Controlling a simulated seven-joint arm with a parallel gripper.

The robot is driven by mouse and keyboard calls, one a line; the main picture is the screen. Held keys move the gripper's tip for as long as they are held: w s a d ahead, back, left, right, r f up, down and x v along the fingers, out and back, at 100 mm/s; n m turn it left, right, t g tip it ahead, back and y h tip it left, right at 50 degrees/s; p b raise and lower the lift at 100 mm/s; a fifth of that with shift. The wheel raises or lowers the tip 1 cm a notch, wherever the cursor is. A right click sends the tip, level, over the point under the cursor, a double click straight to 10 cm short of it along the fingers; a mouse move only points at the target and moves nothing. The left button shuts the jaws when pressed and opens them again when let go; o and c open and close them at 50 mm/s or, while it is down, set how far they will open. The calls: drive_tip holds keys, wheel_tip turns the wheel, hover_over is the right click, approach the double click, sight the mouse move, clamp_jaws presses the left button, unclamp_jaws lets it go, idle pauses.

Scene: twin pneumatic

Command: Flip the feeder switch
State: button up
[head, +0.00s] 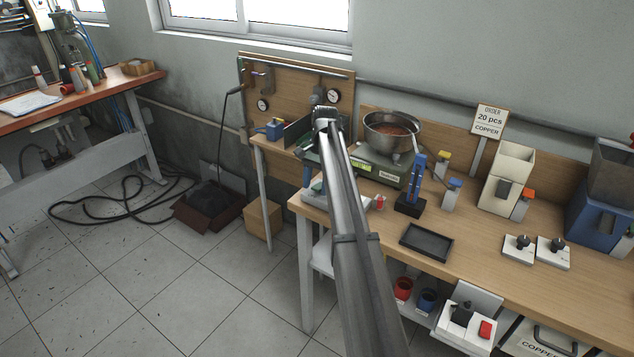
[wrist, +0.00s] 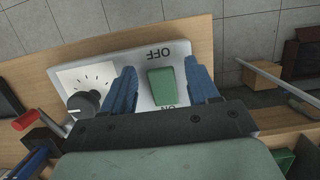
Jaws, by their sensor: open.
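The feeder switch is a green rocker (wrist: 162,88) on a white control plate (wrist: 145,64), between an OFF label and a partly covered ON label. Which side is pressed in, I cannot tell. My gripper (wrist: 162,75) is open. Its blue fingers stand on either side of the switch in the wrist view, with nothing between them but the switch. Whether they touch the plate is unclear. A black dial knob (wrist: 83,104) sits on the same plate, left of the fingers. In the head view my arm hides the gripper and switch.
On the bench stand a scale (head: 375,163) with a metal bowl (head: 392,128), a blue upright device (head: 415,180) and a black tray (head: 427,242). Bare wood surrounds the tray.

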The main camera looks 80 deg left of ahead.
sight(316, 188)
drive_tip(key=shift+s+d+f+t+y, duration=0.25)
drive_tip(key=shift+d+t+y, duration=0.15)
drive_tip(key=shift+t+y, duration=0.4)
drive_tip(key=shift+a+r, duration=0.2)
drive_tip(key=shift+r, duration=0.15)
wheel_tip(316, 188, up, 14)
drive_tip(key=shift+w+d+r+m+t+y, duration=0.35)
drive_tip(key=shift+w+d+r+m, duration=0.65)
drive_tip(key=shift+w, duration=3.9)
drive_tip(key=shift+w+d+r+m+t+y, duration=0.4)
drive_tip(key=shift+w+d, duration=1.05)
drive_tip(key=shift+w, duration=3.5)
drive_tip(key=shift+w+d+r+m+t+y, duration=0.15)
drive_tip(key=shift+w+d+r+m+y, duration=0.55)
drive_tip(key=shift+w, duration=4.2)
drive_tip(key=shift+d+m+h, duration=0.25)
drive_tip(key=shift+d+m, duration=0.15)
drive_tip(key=shift+d, duration=0.15)
